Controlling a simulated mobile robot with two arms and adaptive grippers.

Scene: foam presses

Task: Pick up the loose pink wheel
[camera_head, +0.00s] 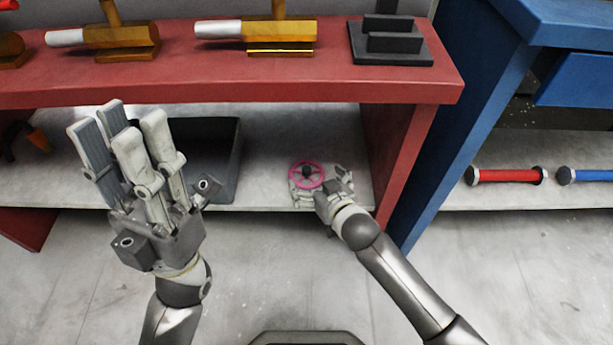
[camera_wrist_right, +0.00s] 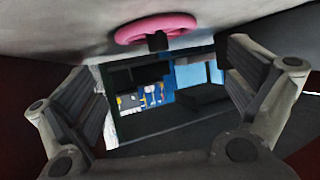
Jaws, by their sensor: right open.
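The pink wheel (camera_head: 293,180) has a round rim and a dark hub. It is on the pale lower shelf, near its right end. In the right wrist view the wheel (camera_wrist_right: 150,27) is at the top middle, with its dark hub below the rim. My right gripper (camera_head: 318,187) is at the wheel, partly overlapping it in the head view. In the wrist view its two fingers (camera_wrist_right: 163,85) are spread wide, with nothing between the pads. I cannot tell whether they touch the wheel. My left gripper (camera_head: 127,150) is raised at the left, open and empty.
A dark grey bin (camera_head: 226,165) stands on the lower shelf behind my left gripper. The red upper shelf (camera_head: 230,88) hangs over the wheel, and a red side panel (camera_head: 402,150) stands just right of it. Red (camera_head: 508,175) and blue cylinders lie further right.

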